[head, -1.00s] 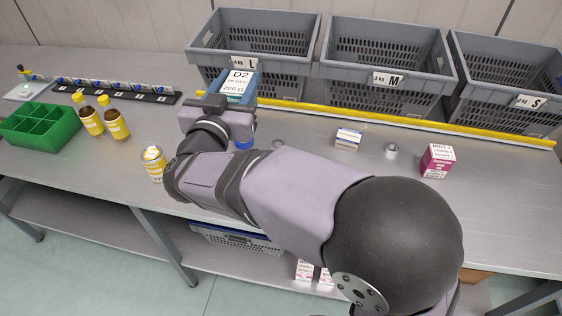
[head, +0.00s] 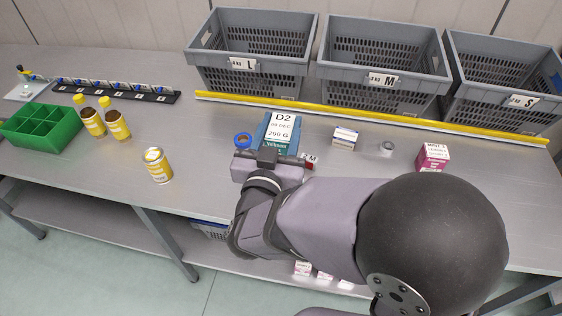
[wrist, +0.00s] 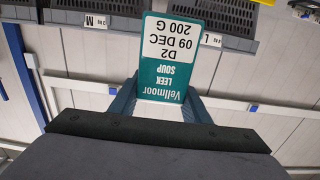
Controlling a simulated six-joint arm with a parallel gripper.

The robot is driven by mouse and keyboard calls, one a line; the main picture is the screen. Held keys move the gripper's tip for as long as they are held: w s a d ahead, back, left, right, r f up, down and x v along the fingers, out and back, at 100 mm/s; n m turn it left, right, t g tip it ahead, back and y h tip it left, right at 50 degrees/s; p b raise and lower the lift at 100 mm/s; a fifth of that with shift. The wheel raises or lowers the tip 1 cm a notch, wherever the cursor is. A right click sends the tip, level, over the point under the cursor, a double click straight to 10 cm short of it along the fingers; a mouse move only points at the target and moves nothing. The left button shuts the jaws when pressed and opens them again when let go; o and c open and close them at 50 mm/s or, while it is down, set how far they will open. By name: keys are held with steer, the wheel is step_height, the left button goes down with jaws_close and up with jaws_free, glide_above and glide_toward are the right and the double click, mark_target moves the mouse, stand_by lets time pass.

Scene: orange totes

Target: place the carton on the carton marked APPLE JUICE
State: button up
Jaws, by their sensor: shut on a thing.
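My gripper (wrist: 160,104) is shut on a teal carton (head: 281,130) with a white label reading D2, 09 DEC, 200 G. In the wrist view the carton (wrist: 168,62) appears upside down between the two fingers, with the words Vellmoor Leek Soup. In the head view it is held over the middle of the bench, and I cannot tell its height. No carton legibly marked APPLE JUICE shows. A magenta carton (head: 432,160) with a white printed top stands to the right; its print is too small to read surely.
A dark red item (head: 311,161) is partly hidden beside my gripper. Grey crates (head: 250,65) stand behind a yellow strip (head: 370,115). A can (head: 157,165) stands left.

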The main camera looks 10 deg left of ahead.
steer(key=shift+f, duration=4.15)
steer(key=shift+f, duration=0.15)
steer(key=o, duration=1.2)
steer(key=shift+r, duration=0.25)
steer(key=s+b, duration=0.2)
steer(key=s, duration=1)
steer(key=shift+f, duration=0.1)
